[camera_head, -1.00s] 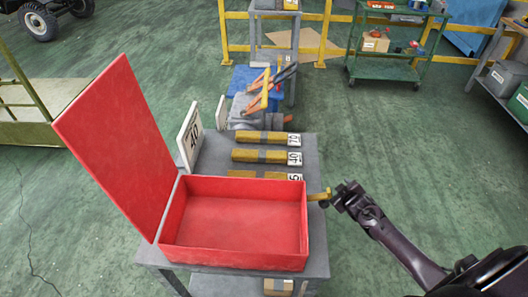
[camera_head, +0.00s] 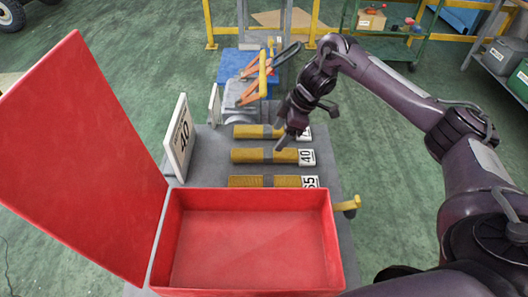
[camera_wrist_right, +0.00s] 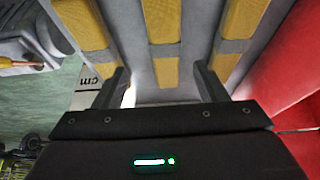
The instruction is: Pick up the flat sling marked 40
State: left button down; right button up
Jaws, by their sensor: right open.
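The flat sling marked 40 (camera_head: 262,156) is a yellow strip with a grey band and a white "40" label at its right end. It lies on the grey table between two similar slings. My right gripper (camera_head: 304,127) is open and empty above the label ends of the slings, pointing down, and partly covers the far sling's label. In the right wrist view, the middle sling (camera_wrist_right: 163,22) lies in line with the gap between the open fingers (camera_wrist_right: 158,86), apart from them. My left gripper is not in view.
The near sling (camera_head: 265,181) lies by the open red box (camera_head: 340,245), its lid raised at left. The far sling (camera_head: 250,132) lies behind. A white card reading 40 (camera_head: 180,140) stands at left. Orange-handled tools (camera_head: 262,75) are at the back. A yellow handle (camera_head: 347,204) juts out right.

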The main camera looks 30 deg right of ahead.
aim_at(271, 152)
jog(key=shift+s+f, duration=0.2)
jog(key=shift+f, duration=0.15)
jog(key=shift+b+x, duration=0.4)
jog(key=shift+x, duration=0.65)
jog(key=x, duration=0.4)
jog(key=shift+s+f, duration=0.2)
jog(key=shift+w+f, duration=0.1)
jog(key=shift+f, duration=0.05)
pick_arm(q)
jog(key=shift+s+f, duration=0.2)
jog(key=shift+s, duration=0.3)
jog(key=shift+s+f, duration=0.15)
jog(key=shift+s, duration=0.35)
pick_arm(e)
jog(key=c, duration=1.3)
